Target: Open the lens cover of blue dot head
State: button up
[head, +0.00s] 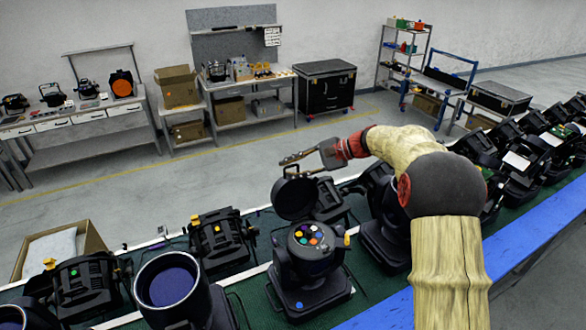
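The blue dot head (311,268) is a black lamp on the green conveyor, with a blue dot on its base. Its front faces up and shows several coloured lenses. A round black lens cover (294,199) stands raised at its back left, tilted up off the lenses; its hinge is hard to make out. My gripper (285,166) is just above the top rim of the cover, pointing left. I cannot tell whether its fingers touch the rim, or how far apart they are.
A yellow dot head (218,238) and a wide-mouthed black lamp (168,282) stand at left. Another black lamp (384,222) is close at right, partly behind my arm. A blue rail (530,232) runs along the near side. Workbenches and shelves stand far behind.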

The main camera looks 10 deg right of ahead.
jog(key=shift+r, duration=0.2)
jog(key=shift+d+r, duration=0.15)
jog(key=shift+d, duration=0.1)
jog(key=v, duration=1.1)
jog(key=shift+s+d, duration=0.1)
jog(key=shift+d, duration=0.1)
